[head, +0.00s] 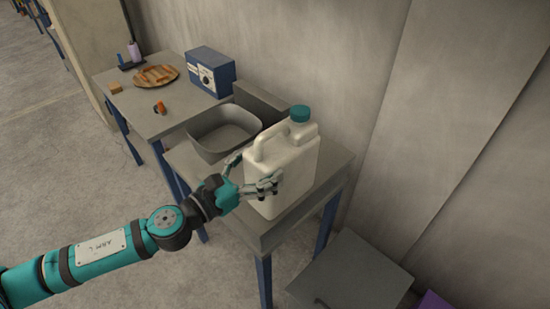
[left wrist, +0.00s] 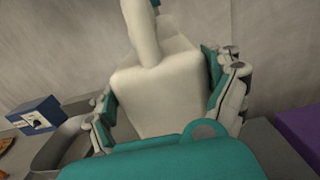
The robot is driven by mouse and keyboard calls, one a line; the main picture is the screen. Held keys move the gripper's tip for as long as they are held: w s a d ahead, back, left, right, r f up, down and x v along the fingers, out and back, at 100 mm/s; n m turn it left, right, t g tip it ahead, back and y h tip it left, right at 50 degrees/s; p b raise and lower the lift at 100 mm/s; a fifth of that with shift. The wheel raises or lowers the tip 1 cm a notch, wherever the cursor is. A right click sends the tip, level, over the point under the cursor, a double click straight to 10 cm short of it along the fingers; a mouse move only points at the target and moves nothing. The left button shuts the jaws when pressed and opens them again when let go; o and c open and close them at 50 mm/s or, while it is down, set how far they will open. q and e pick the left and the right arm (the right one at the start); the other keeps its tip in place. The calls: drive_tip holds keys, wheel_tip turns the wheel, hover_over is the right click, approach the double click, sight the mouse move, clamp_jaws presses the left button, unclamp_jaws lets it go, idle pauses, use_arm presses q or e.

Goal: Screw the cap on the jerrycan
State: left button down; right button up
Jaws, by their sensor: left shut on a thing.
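A white jerrycan (head: 287,178) stands upright on the grey table, with its handle on top. A teal cap (head: 299,113) sits on its neck at the back right; I cannot tell how tight it is. My left gripper (head: 256,174) is shut on the jerrycan's body, with its fingers on two sides of it. In the left wrist view, the jerrycan (left wrist: 158,95) fills the space between the fingers of the left gripper (left wrist: 160,100). The cap cannot be made out clearly there. My right gripper is not in view.
A grey basin (head: 222,132) stands just left of the jerrycan, and a grey box is behind it. A blue device (head: 210,72) and a wooden round board (head: 156,75) are on the farther table. A grey box (head: 350,278) and a purple thing (head: 434,300) are at lower right.

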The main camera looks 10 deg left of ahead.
use_arm(q)
drive_tip(key=w+a+f, duration=0.1)
drive_tip(key=w+a, duration=0.1)
drive_tip(key=w, duration=1.2)
drive_tip(key=shift+w+a+p, duration=0.25)
drive_tip(key=shift+a+p, duration=0.15)
drive_tip(key=shift+p, duration=0.05)
drive_tip(key=shift+w+a+f, duration=0.1)
drive_tip(key=shift+w+f, duration=0.1)
drive_tip(key=shift+f, duration=0.7)
drive_tip(key=shift+w+f, duration=0.2)
drive_tip(key=shift+f, duration=0.7)
drive_tip(key=shift+c, duration=1.1)
unclamp_jaws()
drive_tip(key=shift+f+b, duration=0.3)
drive_tip(key=shift+f, duration=0.05)
drive_tip(key=shift+o, duration=1.1)
drive_tip(key=shift+s+r, duration=0.1)
